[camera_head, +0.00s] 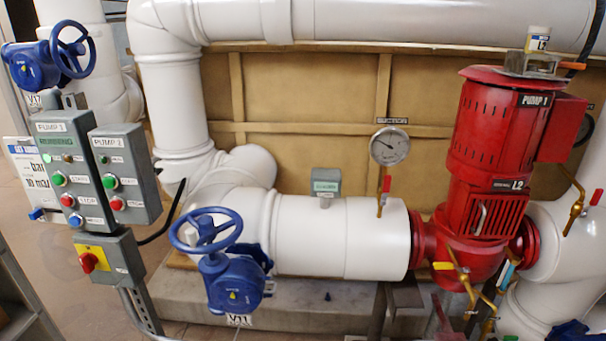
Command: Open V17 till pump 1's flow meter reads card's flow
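The valve tagged V17 is at the upper left: a blue handwheel (73,52) on a blue gearbox (30,66), with its white tag (34,100) below. Pump 1 (497,150) is the red motor and pump at the right, labelled PUMP 1. A white card (32,178), partly behind the control box at the left edge, shows "bar" and a line starting with "10"; the rest is hidden or too small. A small grey box with a green face (326,182) sits on the white pipe; its text is unreadable and I cannot tell if it is the flow meter. Neither gripper is in view.
The Pump 1 control box (68,170) has a green display, apparently reading RUNNING. The Pump 2 box (126,172) and a red-yellow switch (92,259) adjoin it. A blue V11 handwheel (206,231) stands in front of the pipe. A round SUCTION gauge (390,146) is mid-right.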

